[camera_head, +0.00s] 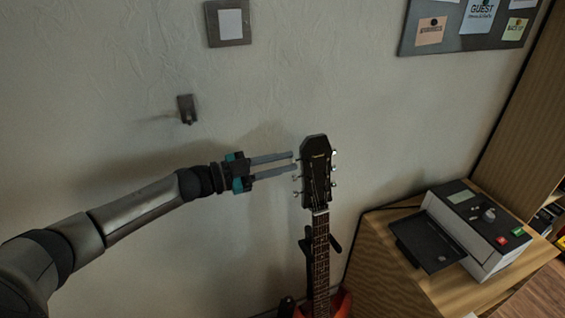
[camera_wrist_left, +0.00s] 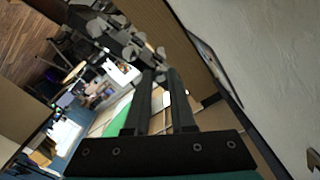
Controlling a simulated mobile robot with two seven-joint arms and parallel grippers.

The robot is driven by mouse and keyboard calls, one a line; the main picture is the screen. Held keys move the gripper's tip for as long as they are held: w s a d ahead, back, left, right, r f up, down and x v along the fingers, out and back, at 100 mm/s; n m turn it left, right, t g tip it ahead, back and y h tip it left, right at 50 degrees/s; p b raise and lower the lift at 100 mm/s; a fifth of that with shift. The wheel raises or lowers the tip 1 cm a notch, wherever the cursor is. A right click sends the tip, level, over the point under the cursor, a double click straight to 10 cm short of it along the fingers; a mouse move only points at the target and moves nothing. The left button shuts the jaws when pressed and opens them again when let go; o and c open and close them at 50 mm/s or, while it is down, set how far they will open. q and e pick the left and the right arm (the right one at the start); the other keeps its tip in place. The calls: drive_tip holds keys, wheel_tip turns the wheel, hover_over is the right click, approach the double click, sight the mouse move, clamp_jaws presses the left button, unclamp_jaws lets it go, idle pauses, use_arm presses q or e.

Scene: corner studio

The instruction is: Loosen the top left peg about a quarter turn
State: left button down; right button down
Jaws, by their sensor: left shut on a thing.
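The guitar's black headstock (camera_head: 317,160) stands upright, with small metal pegs along both sides and the neck (camera_head: 321,250) below. My left gripper (camera_head: 294,160) reaches in from the left, its two long grey fingers level with the headstock's upper left edge. It is shut on the top left peg, which the fingertips mostly hide. In the left wrist view the two dark fingers (camera_wrist_left: 162,78) run close together, and I cannot make out the peg clearly between them. Lower left pegs (camera_head: 296,192) stick out free below the fingers. My right gripper is not in view.
The guitar's red body (camera_head: 339,304) shows at the bottom edge, with a dark stand (camera_head: 306,243) behind its neck. A wooden cabinet (camera_head: 376,270) at the right carries a grey device (camera_head: 478,228). A hook (camera_head: 187,109) is on the wall. Free room lies left of the guitar.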

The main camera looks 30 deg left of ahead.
use_arm(q)
drive_tip(key=m+b, duration=0.1)
drive_tip(key=m, duration=0.3)
drive_tip(key=shift+m, duration=0.3)
drive_tip(key=m+b, duration=0.1)
drive_tip(key=m, duration=0.3)
drive_tip(key=shift+m, duration=0.3)
drive_tip(key=c, duration=0.8)
unclamp_jaws()
drive_tip(key=shift+o, duration=0.2)
drive_tip(key=v, duration=1.5)
drive_tip(key=shift+s, duration=0.1)
